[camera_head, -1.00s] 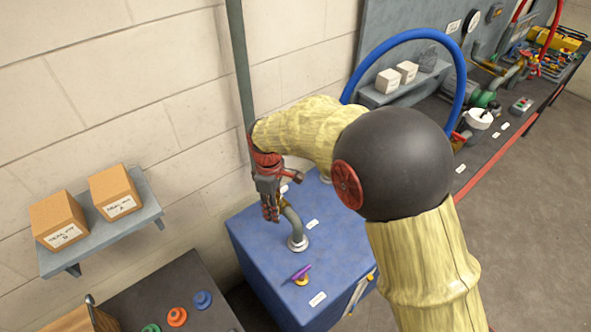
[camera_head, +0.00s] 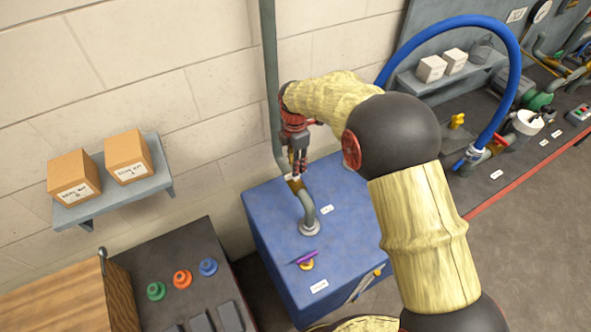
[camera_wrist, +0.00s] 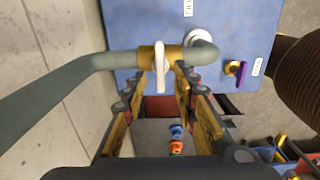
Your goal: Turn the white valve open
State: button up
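The white valve has a flat white handle (camera_wrist: 161,68) on a brass body (camera_wrist: 148,57), set in a grey pipe (camera_wrist: 90,70). In the head view the brass body (camera_head: 296,184) shows just below my gripper (camera_head: 298,168), where the pipe rises from the blue cabinet (camera_head: 340,230). In the wrist view my gripper (camera_wrist: 162,85) is open, with one fingertip on each side of the white handle. The handle lies between the tips, and a gap shows on both sides. Contact cannot be made out. The fingers partly hide the valve in the head view.
A purple-handled valve (camera_head: 306,258) stands on the cabinet top near the pipe. The wall is close behind the pipe. A shelf with two boxes (camera_head: 125,157) is at left, above a bench with coloured buttons (camera_head: 182,279). A blue hose (camera_head: 440,28) arches at right.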

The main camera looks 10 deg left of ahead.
jog(key=shift+f, duration=1.9)
jog(key=shift+c, duration=0.3)
grip_shut()
